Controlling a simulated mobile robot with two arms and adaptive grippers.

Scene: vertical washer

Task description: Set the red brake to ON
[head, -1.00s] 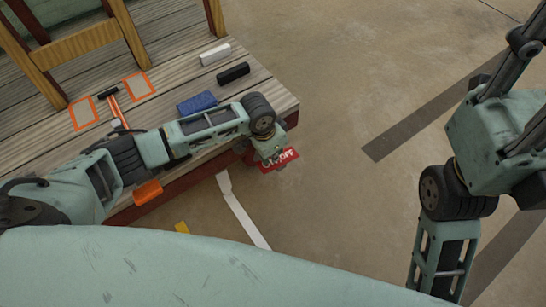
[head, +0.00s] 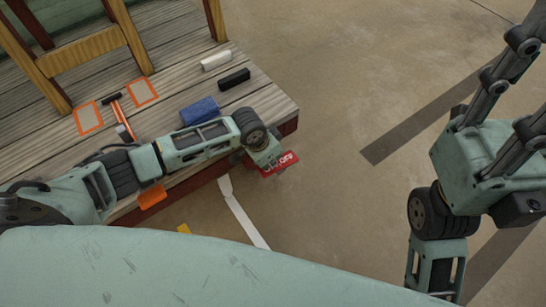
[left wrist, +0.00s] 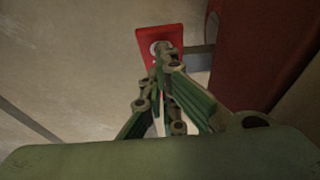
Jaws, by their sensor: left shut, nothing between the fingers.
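The red brake plate (head: 280,164) with white lettering sticks out beside the front corner of the wooden platform. In the left wrist view the red plate (left wrist: 160,42) shows a pale, rounded mark, partly covered by my fingertips. My left gripper (left wrist: 167,60) is shut and empty, with its tips at or just in front of the plate; I cannot tell whether they touch it. In the head view my left wrist hides its fingers. My right gripper (head: 510,100) is far to the right, with its fingertips out of frame.
The wooden platform (head: 170,75) carries a blue block (head: 199,110), a black block (head: 234,78), a white block (head: 216,60), an orange-handled hammer (head: 121,117) and a wooden chair (head: 85,50). Open floor (head: 340,80) lies between the platform and my right arm.

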